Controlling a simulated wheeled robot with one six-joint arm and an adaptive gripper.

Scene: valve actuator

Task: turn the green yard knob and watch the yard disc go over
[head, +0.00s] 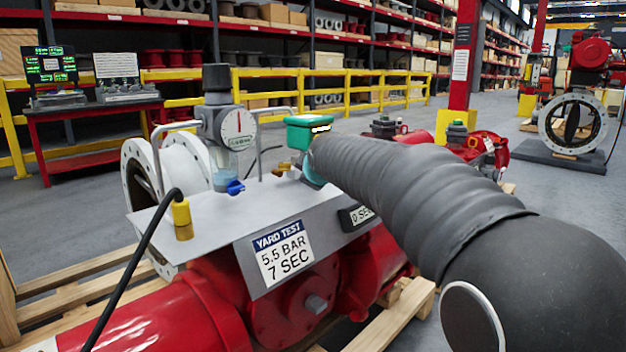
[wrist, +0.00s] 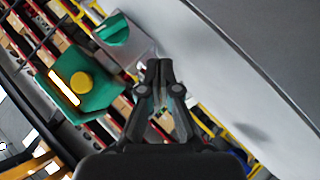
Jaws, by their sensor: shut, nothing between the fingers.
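In the wrist view my gripper (wrist: 160,66) is shut and empty, its fingertips together. Up and left of the tips is a green rounded piece (wrist: 114,32), apparently the knob, on a grey plate; the tips look apart from it. In the head view a teal piece (head: 313,176) shows below the green box (head: 306,132), partly hidden by my arm, which also hides my gripper. The green box (wrist: 85,85) has a yellow button and a lit strip in the wrist view. A dark disc (head: 572,124) stands nearly edge-on in a white ring at far right; I cannot tell whether it is the yard disc.
The grey panel (head: 205,225) carries a sign reading YARD TEST, 5.5 BAR, 7 SEC (head: 280,250). A black cable (head: 130,270) hangs at left. Yellow rails (head: 330,85) stand behind.

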